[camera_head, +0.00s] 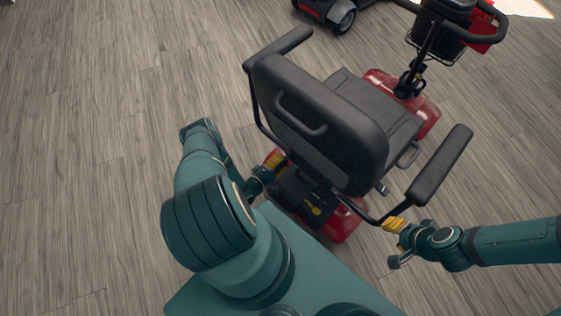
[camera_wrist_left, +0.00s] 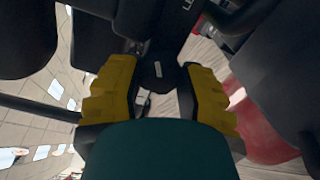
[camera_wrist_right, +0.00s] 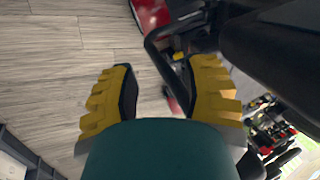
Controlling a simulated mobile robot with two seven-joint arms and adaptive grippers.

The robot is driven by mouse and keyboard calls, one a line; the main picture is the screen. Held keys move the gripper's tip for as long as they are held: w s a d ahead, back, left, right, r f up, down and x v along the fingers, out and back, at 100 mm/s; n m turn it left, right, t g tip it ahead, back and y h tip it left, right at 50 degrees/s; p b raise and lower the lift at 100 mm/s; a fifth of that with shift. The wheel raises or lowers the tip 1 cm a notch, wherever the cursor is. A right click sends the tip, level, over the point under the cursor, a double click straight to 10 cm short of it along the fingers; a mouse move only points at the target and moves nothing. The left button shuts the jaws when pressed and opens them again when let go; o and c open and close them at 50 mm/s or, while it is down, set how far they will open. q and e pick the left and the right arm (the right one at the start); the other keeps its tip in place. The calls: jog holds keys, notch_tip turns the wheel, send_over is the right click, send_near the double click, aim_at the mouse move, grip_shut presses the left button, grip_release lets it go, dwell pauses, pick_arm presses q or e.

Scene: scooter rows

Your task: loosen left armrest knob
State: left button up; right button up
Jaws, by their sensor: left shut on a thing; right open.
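A red scooter with a black seat (camera_head: 325,115) faces away from me. The left armrest (camera_head: 285,45) joins a black tube that runs down behind the backrest. My left gripper (camera_head: 275,160) is at the lower end of that tube, low behind the seat. In the left wrist view its yellow fingers stand on both sides of a small dark part (camera_wrist_left: 158,72), which seems to be the left armrest knob; its outline is hard to make out. My right gripper (camera_head: 394,225) is open by the lower end of the right armrest tube (camera_wrist_right: 165,65), which shows between its fingers.
The right armrest (camera_head: 440,165) reaches out above my right gripper. A front basket (camera_head: 437,40) and handlebar are at the far end. Another scooter (camera_head: 328,12) stands at the top. The wooden floor (camera_head: 90,130) at the left is clear.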

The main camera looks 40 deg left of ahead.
pick_arm(q)
jog(key=o, duration=1.2)
jog(key=s, duration=1.2)
jog(key=shift+a, duration=0.35)
